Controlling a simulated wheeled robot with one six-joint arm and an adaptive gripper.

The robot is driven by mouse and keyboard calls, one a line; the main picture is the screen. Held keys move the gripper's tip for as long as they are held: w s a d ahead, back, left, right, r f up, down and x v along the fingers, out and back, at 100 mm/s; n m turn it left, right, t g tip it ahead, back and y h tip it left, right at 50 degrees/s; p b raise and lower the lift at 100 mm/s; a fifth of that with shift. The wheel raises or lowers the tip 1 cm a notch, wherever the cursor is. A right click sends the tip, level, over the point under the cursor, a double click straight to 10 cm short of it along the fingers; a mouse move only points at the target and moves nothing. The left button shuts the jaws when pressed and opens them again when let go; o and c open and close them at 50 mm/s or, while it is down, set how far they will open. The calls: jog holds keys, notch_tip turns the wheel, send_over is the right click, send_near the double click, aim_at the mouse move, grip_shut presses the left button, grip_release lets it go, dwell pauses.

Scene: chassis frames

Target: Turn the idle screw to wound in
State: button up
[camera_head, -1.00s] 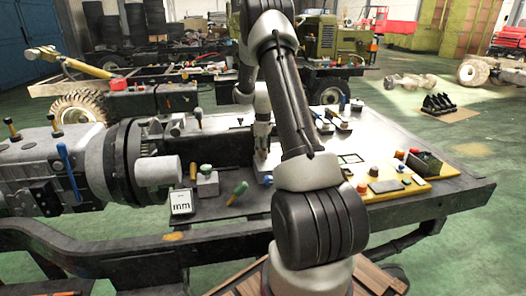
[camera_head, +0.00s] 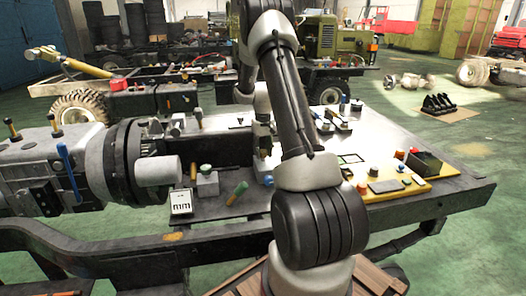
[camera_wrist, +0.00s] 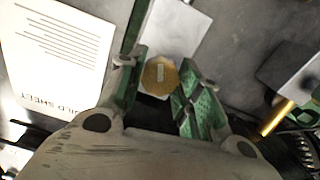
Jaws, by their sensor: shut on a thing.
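A round brass screw head (camera_wrist: 160,76) with a pale slot-like mark shows in the wrist view, in front of a light grey block (camera_wrist: 173,30). I take it for the idle screw; how far it is wound cannot be read. My gripper (camera_wrist: 158,82) has its green-padded fingers on either side of the brass head and is shut on it. In the head view my gripper (camera_head: 263,147) is low over the bench, partly hidden by my own arm, and the screw cannot be made out there.
A metal bench (camera_head: 400,140) carries a yellow control panel (camera_head: 413,186) at right. A large grey gearbox (camera_head: 50,170) stands at left. A small white sign (camera_head: 181,202) and a green-handled tool (camera_head: 238,191) are near the front edge. A white printed sheet (camera_wrist: 55,50) lies beside my gripper.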

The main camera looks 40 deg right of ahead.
jog(key=m, duration=1.3)
jog(key=shift+m, duration=0.4)
jog(key=m, duration=1.2)
jog(key=shift+m, duration=0.3)
jog(key=shift+r, duration=0.1)
jog(key=o, duration=1)
jog(key=shift+o, duration=0.2)
